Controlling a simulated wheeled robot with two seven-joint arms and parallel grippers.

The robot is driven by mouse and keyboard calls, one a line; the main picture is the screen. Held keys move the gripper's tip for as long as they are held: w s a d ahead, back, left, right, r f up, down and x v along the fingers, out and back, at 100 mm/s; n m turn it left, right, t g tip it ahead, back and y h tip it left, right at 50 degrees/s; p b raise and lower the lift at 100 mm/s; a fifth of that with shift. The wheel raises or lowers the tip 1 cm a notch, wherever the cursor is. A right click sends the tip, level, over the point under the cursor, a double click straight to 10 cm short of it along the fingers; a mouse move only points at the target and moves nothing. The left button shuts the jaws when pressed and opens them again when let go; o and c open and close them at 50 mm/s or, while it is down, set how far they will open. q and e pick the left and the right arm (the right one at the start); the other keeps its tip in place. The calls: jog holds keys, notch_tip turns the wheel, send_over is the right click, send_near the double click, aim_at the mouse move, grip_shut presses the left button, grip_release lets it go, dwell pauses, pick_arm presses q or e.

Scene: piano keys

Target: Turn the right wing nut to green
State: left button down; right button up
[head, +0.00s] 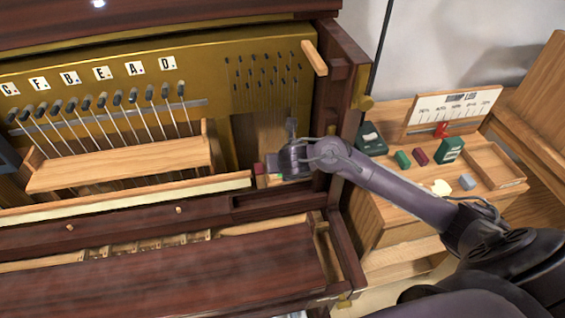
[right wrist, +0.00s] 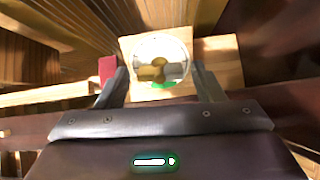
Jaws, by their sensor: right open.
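The brass wing nut (right wrist: 158,72) shows in the right wrist view, on a round pale dial with a patch of green at its lower edge. The dial sits on a light wooden block (right wrist: 228,60). The wing nut's wings seem to lie roughly across the picture, but the detail is blurred. My right gripper (right wrist: 163,88) is open, with one finger on each side of the dial and no visible grip on the nut. In the head view my right gripper (head: 280,163) is inside the piano case, and it hides the dial. My left gripper is not in view.
A red block (right wrist: 107,68) is beside the left finger; it also shows in the head view (head: 258,168). The piano's dark right post (head: 335,110) stands close to my arm. A side bench (head: 385,205) holds small green and red blocks and a tray.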

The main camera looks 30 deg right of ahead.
jog(key=c, duration=0.8)
jog(key=shift+o, duration=0.2)
jog(key=shift+r+m+p, duration=0.1)
jog(key=shift+m+p, duration=0.4)
jog(key=shift+m, duration=1.4)
